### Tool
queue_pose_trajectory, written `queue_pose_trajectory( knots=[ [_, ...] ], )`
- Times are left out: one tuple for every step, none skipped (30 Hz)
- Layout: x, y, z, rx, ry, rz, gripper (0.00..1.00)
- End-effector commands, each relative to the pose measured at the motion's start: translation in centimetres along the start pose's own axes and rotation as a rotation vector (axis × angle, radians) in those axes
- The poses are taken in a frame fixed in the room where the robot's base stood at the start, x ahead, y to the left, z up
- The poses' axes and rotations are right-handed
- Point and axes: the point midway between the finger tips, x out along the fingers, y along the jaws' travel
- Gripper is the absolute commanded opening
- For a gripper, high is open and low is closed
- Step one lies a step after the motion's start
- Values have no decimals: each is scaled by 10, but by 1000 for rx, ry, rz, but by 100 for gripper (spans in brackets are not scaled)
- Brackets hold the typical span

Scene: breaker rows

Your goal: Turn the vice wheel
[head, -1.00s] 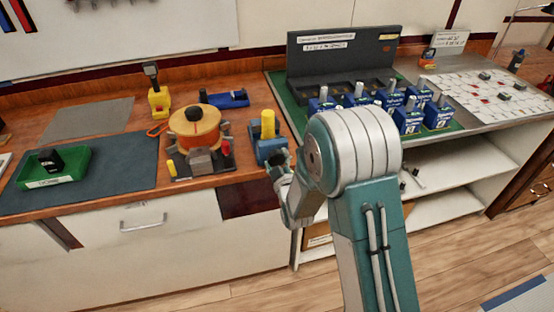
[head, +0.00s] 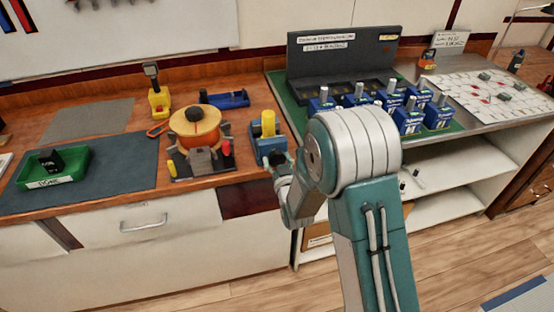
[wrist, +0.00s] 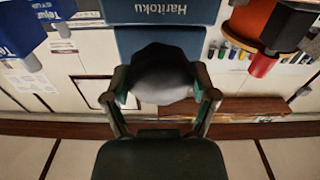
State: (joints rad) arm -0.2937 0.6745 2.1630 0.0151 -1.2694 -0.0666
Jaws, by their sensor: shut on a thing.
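The blue vice (head: 268,150) stands at the front edge of the wooden bench, with a yellow cylinder (head: 268,124) upright in it. In the wrist view the blue vice body (wrist: 166,38) carries the label "Haritoku". Its dark grey wheel (wrist: 162,68) faces the wrist camera. My gripper (wrist: 162,90) has one finger on each side of the wheel and is shut on it. In the head view my gripper (head: 281,163) is at the vice's front, small and partly hidden by my own arm.
Left of the vice is an orange spool device (head: 195,130) on a dark plate. A green tray (head: 75,175) lies farther left on a dark mat. Several blue boxes (head: 409,120) stand on the right counter. Open floor lies in front.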

Motion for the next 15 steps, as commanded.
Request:
queue_pose_trajectory(
  knots=[
    [-2, -1, 5, 44, -13, -3, 27],
    [-2, -1, 5, 72, -13, -3, 27],
    [-2, -1, 5, 110, -14, -3, 27],
    [-2, -1, 5, 139, -14, -3, 27],
    [-2, -1, 5, 167, -14, -2, 27],
    [-2, -1, 5, 205, -14, -2, 27],
    [-2, -1, 5, 234, -14, -2, 27],
    [-2, -1, 5, 262, -15, -2, 27],
    [-2, -1, 5, 300, -15, -2, 27],
    [-2, -1, 5, 328, -15, -1, 27],
    [-2, -1, 5, 357, -15, -1, 27],
    [-2, -1, 5, 394, -16, -1, 27],
    [-2, -1, 5, 422, -16, -1, 27],
    [-2, -1, 6, 449, -16, 0, 27],
    [-2, -1, 6, 485, -16, 0, 27]
  ],
)
